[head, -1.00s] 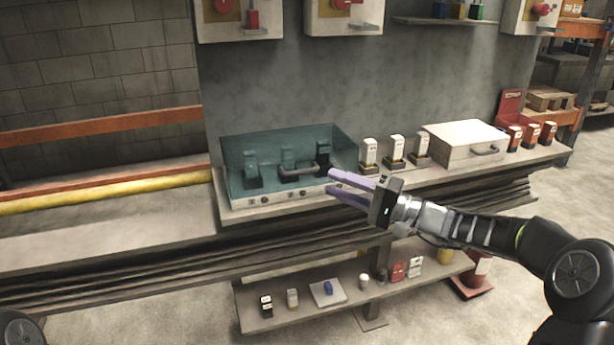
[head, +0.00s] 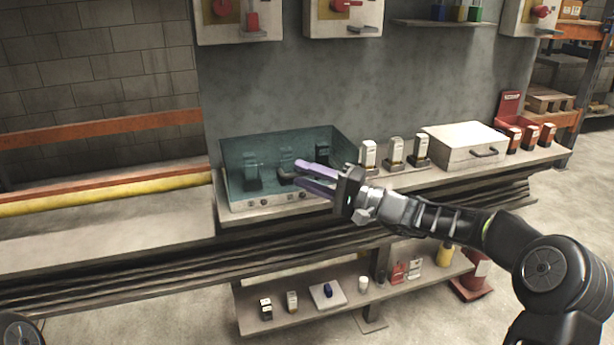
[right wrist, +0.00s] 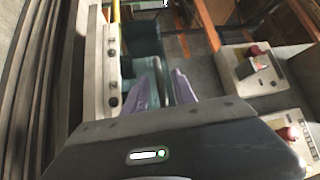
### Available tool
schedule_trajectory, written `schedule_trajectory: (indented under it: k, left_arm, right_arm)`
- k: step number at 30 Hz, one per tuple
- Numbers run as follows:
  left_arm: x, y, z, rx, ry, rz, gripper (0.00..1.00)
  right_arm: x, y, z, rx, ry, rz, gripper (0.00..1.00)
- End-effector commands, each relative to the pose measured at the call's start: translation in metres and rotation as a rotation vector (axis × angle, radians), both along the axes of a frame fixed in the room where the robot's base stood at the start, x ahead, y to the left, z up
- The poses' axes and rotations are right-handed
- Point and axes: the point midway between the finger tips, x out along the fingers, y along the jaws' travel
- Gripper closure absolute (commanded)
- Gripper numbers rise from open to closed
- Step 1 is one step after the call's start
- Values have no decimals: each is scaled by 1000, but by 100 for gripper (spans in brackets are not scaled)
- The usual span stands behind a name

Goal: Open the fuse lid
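The fuse lid (head: 240,150) is a clear teal cover over a box with several dark fuses (head: 252,172) on the bench; it looks shut. Its dark handle (head: 287,178) is at the front and partly hidden by my right gripper. My right gripper (head: 299,174) is open, its purple fingers apart at the handle, one higher and one lower. In the right wrist view, a bar lies between the parted fingers (right wrist: 160,88); I cannot tell whether they touch it. My left gripper is out of view.
White-topped fuses (head: 395,152) and a closed grey case (head: 463,145) stand on the bench to the right. A lower shelf (head: 345,300) holds small items. Switch boxes (head: 342,15) hang on the wall above. The bench left of the box is clear.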

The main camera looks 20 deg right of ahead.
Motion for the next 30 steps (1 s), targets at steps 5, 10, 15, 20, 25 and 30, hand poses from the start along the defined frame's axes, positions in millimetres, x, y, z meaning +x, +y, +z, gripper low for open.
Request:
schedule_trajectory:
  k: [5,10,15,20,25,30]
  left_arm:
    - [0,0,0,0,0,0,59]
    - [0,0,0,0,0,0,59]
    - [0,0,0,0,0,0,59]
    - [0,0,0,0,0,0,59]
    - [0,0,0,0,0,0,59]
    - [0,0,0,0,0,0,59]
  right_arm:
    - [0,0,0,0,0,0,76]
    - [0,-1,0,0,0,0,90]
    - [0,-1,0,0,0,0,100]
    - [0,-1,0,0,0,0,100]
    - [0,-1,0,-1,1,0,100]
    - [0,-1,0,-1,1,0,100]
